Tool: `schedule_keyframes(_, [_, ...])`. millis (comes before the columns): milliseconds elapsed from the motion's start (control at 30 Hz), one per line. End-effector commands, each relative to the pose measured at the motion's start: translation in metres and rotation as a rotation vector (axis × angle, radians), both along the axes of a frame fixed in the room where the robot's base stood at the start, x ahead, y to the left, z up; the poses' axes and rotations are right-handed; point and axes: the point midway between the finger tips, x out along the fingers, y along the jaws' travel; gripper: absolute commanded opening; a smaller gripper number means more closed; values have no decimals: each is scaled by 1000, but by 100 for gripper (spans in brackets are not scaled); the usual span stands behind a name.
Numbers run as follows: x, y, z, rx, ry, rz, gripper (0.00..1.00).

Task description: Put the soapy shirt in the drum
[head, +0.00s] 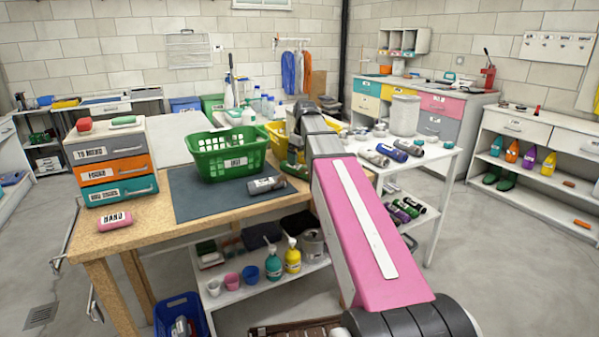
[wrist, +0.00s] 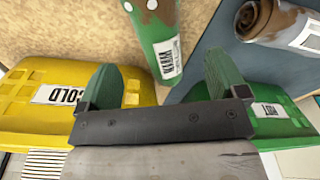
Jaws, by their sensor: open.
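In the wrist view, a green rolled cloth (wrist: 158,38) with white foam-like spots and a label lies on the tan tabletop, ahead of and between my fingers. It looks like the soapy shirt. My gripper (wrist: 166,76) is open with green fingertips; nothing is clamped between them. In the head view, my pink arm reaches over the bench and mostly hides the gripper end. A white ribbed cylinder (head: 405,115) stands on the white table at right; I cannot tell whether it is the drum.
A green basket (head: 228,160) stands on the dark mat (head: 205,205), beside a labelled roll (head: 267,185). A yellow bin (wrist: 25,115) marked COLD is left of my gripper. A drawer stack (head: 110,165) is at the bench's left. Several rolls lie near the white cylinder.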

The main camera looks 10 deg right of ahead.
Motion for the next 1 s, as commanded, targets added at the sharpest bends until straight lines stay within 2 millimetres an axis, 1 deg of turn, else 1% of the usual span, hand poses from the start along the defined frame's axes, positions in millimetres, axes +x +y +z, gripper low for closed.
schedule_keyframes(33, [0, 0, -5, 0, 0, 0, 91])
schedule_keyframes(267, [2, 1, -17, 0, 0, -1, 91])
schedule_keyframes(600, [8, 4, -56, 0, 0, -1, 91])
schedule_keyframes(700, [8, 4, -60, 0, 0, -1, 91])
schedule_keyframes(867, [8, 4, -60, 1, -1, -1, 91])
schedule_keyframes(900, [8, 4, -60, 1, -1, -1, 85])
schedule_keyframes(933, [8, 4, -60, 1, -1, -1, 75])
schedule_keyframes(967, [8, 4, -60, 1, -1, -1, 65])
schedule_keyframes(1000, [8, 4, -60, 1, -1, -1, 52])
